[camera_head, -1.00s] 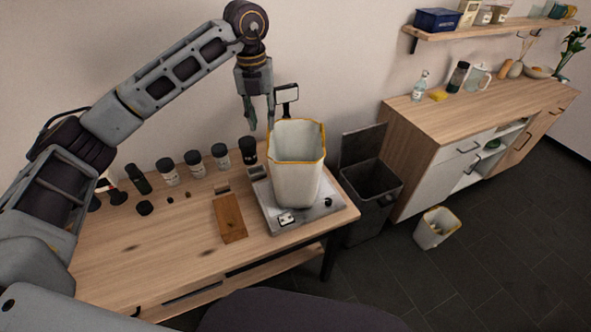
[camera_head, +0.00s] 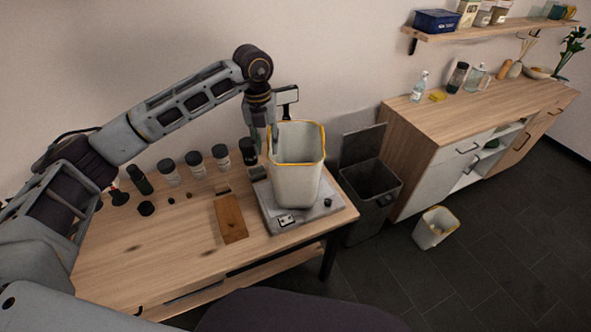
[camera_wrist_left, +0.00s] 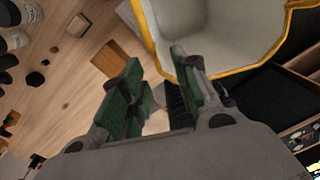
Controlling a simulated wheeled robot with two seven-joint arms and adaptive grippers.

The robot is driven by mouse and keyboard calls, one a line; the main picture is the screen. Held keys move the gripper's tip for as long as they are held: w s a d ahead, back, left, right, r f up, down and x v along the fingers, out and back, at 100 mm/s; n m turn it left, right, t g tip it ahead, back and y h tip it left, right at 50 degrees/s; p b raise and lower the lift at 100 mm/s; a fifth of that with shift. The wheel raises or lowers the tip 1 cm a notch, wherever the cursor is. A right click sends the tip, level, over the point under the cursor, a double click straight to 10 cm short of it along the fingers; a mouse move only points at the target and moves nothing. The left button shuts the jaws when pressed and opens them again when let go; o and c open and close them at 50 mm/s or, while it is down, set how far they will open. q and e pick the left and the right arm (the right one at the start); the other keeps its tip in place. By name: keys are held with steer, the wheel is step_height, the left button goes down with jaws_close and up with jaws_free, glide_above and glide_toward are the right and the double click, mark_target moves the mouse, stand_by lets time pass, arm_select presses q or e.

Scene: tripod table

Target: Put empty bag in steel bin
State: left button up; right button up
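The empty bag (camera_head: 297,185) is white with an orange rim and stands upright, mouth open, on a scale (camera_head: 330,212) on the table. My left gripper (camera_head: 267,140) points down at the bag's left rim; one finger appears to overlap the mouth. In the left wrist view its fingers (camera_wrist_left: 158,92) are apart, with the rim of the bag (camera_wrist_left: 225,35) close to the right finger. I cannot tell whether they touch. The steel bin (camera_head: 372,190), dark grey with its lid raised, stands on the floor right of the table. My right gripper is out of view.
Several dark-lidded jars (camera_head: 195,165) line the table's back edge. A brown wooden block (camera_head: 230,218) lies left of the scale. The table's front left is clear.

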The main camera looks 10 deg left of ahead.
mark_target(269, 156)
arm_select(q)
steer(key=shift+f, duration=0.45)
steer(key=shift+f, duration=0.15)
steer(key=shift+w+f+p, duration=0.15)
steer(key=shift+f+p, duration=0.2)
steer(key=shift+f, duration=0.3)
steer(key=shift+w+f+p, duration=0.15)
steer(key=shift+f+p, duration=0.2)
steer(key=shift+f, duration=1.45)
steer(key=shift+c, duration=0.3)
